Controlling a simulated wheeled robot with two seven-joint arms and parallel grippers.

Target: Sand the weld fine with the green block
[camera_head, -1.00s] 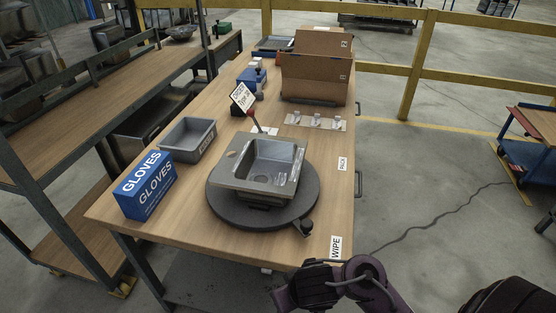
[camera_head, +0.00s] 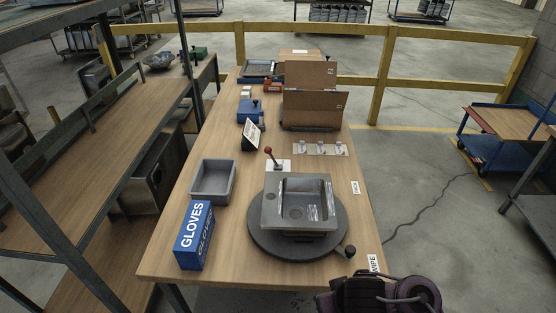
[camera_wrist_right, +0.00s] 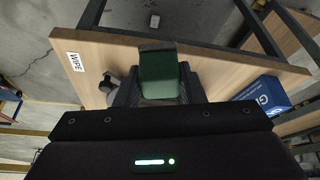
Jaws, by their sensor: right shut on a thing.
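A grey metal sink (camera_head: 272,212) sits on a round dark turntable (camera_head: 265,240) near the front of the wooden table. A bright, rough-looking streak (camera_head: 313,213) shows at the right of its basin; I cannot tell whether it is the weld. My right gripper (camera_wrist_right: 160,88) is shut on the green block (camera_wrist_right: 157,75), which fills the space between the fingers in the right wrist view. In the head view the dark end of my right arm shows at the table's front right corner; the block is hidden there. The left gripper is not in view.
A blue gloves box (camera_head: 193,236) and a grey bin (camera_head: 213,180) stand left of the sink. A red-knobbed lever (camera_head: 268,151) stands behind it. The turntable handle (camera_head: 349,251) sticks out front right.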

